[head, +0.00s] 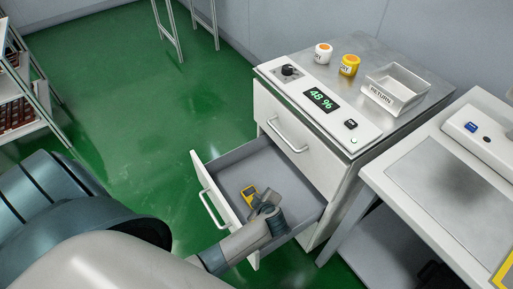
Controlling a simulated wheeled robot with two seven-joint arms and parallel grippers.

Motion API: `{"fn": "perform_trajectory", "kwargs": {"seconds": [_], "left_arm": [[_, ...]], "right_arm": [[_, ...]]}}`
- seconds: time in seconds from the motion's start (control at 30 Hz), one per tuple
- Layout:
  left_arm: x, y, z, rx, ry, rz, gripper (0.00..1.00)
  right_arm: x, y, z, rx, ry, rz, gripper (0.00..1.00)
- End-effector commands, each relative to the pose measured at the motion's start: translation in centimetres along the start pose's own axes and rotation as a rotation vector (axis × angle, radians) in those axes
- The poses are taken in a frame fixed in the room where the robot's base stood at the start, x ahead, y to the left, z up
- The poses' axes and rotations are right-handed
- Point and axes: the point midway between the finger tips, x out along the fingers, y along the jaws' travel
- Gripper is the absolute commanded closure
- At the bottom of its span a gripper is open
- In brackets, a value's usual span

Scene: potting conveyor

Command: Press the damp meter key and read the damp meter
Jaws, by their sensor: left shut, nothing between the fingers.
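A small yellow handheld device with a dark face (249,192), which looks like the damp meter, lies in the open lower drawer (299,178). My left gripper (259,200) reaches into this drawer from the front. It is shut and empty, its tips right at the device; I cannot tell if they touch it. The gripper hides part of the device, and its key and reading are too small to make out. On the cabinet top a display (321,99) shows 48 % in green, with a black key (351,124) nearby. My right gripper is not in view.
A black knob (288,70), a white jar (323,53), a yellow jar (349,65) and a RETURN tray (398,88) are on the cabinet top. The upper drawer (292,139) is shut. A bench (447,191) stands at the right.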

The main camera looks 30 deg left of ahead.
Motion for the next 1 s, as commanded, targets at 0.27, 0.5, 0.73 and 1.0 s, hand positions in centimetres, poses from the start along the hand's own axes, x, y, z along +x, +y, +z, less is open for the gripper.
{"fn": "perform_trajectory", "kwargs": {"seconds": [0.27,0.5,0.73,1.0], "left_arm": [[0.00,0.00,0.00,0.000,0.000,0.000,1.00],[0.05,-0.05,0.05,0.000,0.000,0.000,1.00],[0.50,-0.43,0.42,-0.002,-0.001,-0.002,1.00],[0.57,-0.44,0.42,0.000,0.000,0.000,1.00]], "right_arm": [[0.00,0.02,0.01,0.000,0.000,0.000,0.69],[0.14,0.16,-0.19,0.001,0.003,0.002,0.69],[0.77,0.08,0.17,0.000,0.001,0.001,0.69],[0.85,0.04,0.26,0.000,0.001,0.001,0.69]]}}
